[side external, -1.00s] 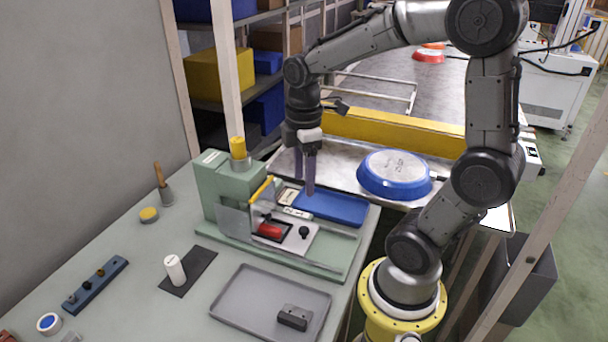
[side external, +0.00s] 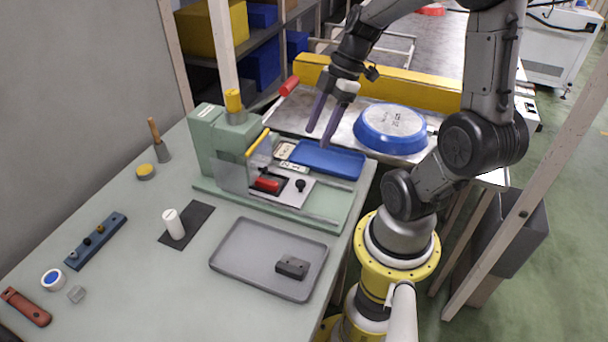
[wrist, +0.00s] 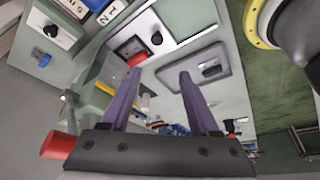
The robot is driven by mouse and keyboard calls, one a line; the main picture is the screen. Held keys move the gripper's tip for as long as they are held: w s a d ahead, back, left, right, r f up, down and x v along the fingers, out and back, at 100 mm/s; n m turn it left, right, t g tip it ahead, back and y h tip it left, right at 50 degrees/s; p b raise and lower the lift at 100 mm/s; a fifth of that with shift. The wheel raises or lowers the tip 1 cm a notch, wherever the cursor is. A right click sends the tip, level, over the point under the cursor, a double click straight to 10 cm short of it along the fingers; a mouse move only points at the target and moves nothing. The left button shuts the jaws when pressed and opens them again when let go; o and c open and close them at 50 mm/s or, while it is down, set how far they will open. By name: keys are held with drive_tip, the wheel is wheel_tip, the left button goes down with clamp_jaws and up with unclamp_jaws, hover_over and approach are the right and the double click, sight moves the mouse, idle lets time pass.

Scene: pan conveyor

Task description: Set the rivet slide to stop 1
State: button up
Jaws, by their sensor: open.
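The green press (side external: 222,148) stands at the back of the bench. Its silver slide plate (side external: 290,193) carries a red block (side external: 267,185) and a black knob (side external: 300,186), in front of a clear guard with a yellow top edge. In the wrist view the red block (wrist: 130,49) and black knob (wrist: 157,38) show beyond my fingers. I cannot read which stop the slide is at. My gripper (side external: 316,136) is open and empty, tilted, above and behind the blue tray (side external: 325,161). Its purple fingers also show in the wrist view (wrist: 160,75), apart from the slide.
A grey tray (side external: 232,268) with a dark block (side external: 292,267) lies in front of the press. A blue pan (side external: 391,128) sits right of my gripper, by the yellow barrier (side external: 420,95). A white cylinder (side external: 173,224) stands left on a dark mat. A red cylinder (side external: 289,86) shows near my wrist.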

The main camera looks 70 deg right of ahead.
drive_tip(key=s+d+m, duration=0.1)
approach(301, 181)
drive_tip(key=x, duration=0.8)
drive_tip(key=shift+s+a, duration=0.1)
drive_tip(key=shift+a, duration=0.05)
clamp_jaws()
idle(1.4)
